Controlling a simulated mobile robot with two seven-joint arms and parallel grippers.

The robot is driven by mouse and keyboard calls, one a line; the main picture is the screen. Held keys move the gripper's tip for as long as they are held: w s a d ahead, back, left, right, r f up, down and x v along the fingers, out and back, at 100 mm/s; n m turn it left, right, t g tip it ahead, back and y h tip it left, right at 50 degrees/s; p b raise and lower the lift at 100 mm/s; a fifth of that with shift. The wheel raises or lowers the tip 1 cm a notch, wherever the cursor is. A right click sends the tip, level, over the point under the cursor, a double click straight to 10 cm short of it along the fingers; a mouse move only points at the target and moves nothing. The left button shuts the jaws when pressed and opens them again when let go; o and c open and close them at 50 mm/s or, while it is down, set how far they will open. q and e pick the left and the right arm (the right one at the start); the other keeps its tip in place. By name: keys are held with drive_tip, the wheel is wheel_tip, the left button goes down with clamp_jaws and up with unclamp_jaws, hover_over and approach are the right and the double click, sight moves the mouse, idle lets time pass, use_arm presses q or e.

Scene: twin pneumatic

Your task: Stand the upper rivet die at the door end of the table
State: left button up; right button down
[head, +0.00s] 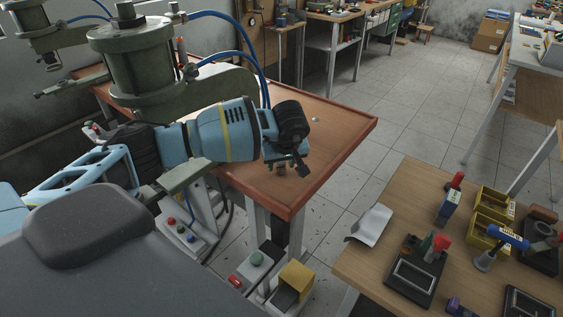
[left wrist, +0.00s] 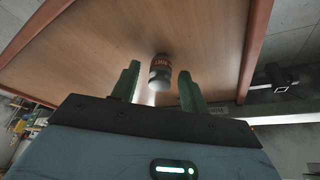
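My right gripper is not in view.
A small pale piece (head: 316,120) lies farther back on the table. The green press (head: 145,65) with blue hoses stands at the left. A separate bench (head: 400,185) with yellow bins (head: 492,205) and tools is at the right, across a floor gap.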

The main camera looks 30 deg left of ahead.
use_arm(q)
drive_tip(key=shift+r, duration=0.3)
drive_tip(key=v, duration=1.1)
drive_tip(key=shift+r+p, duration=0.35)
drive_tip(key=shift+s+d+f, duration=0.1)
drive_tip(key=shift+s+d, duration=0.05)
drive_tip(key=shift+d, duration=0.05)
